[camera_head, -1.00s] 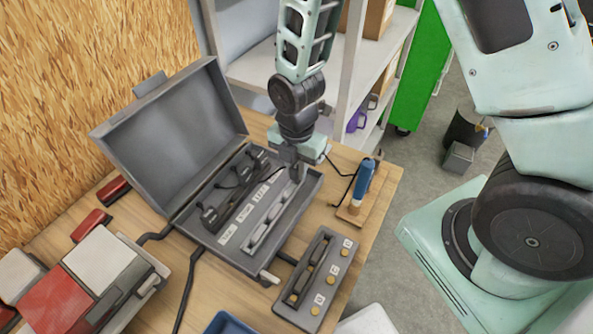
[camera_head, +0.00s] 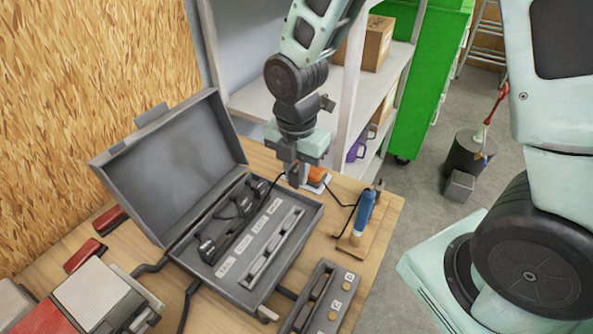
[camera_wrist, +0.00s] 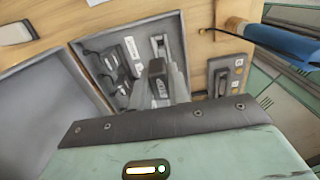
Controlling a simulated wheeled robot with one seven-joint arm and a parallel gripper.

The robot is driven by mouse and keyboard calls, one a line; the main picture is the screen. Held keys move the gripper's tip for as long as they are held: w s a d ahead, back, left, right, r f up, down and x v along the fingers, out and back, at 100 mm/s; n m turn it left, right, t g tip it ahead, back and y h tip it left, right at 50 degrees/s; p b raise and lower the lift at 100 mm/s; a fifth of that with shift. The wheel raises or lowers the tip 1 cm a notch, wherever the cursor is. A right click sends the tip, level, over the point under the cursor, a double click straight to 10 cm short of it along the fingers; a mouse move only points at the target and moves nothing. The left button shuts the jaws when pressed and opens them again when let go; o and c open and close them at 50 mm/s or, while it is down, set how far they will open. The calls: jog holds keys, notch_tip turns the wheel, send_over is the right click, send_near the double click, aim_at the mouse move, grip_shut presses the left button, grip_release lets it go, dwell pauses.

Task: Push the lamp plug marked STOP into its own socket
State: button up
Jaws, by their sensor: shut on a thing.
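My gripper (camera_head: 293,176) is shut on a dark plug (camera_wrist: 157,70), which has a pale marking too small to read. The plug is held above the right end of the open grey case (camera_head: 232,282), apparently clear of it. Several black plugs (camera_head: 208,248) with leads lie in a row along the back of the case. White labels (camera_head: 243,245) run in front of them, too small to read. A long slotted holder (camera_head: 262,262) lies along the front of the case. A grey socket panel (camera_head: 342,318) with lettered tags and brass-coloured discs stands in front of the case.
The case lid (camera_head: 175,150) stands open at the back left. A blue-handled tool (camera_head: 364,212) stands on a wooden block at the right table edge. An orange item (camera_head: 317,176) is behind my gripper. Dark cables run on the table left of the case.

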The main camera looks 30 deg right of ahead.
jog(key=w+a+f, duration=0.1)
jog(key=a+f, duration=0.1)
jog(key=a, duration=1.3)
jog(key=shift+w+a+b, duration=0.2)
jog(key=shift+a+b, duration=0.2)
jog(key=shift+f, duration=0.25)
jog(key=shift+f+b, duration=1)
jog(key=shift+f, duration=0.65)
jog(key=shift+f, duration=0.45)
jog(key=shift+f, duration=0.1)
jog(key=shift+f+b, duration=0.45)
jog(key=shift+f, duration=0.15)
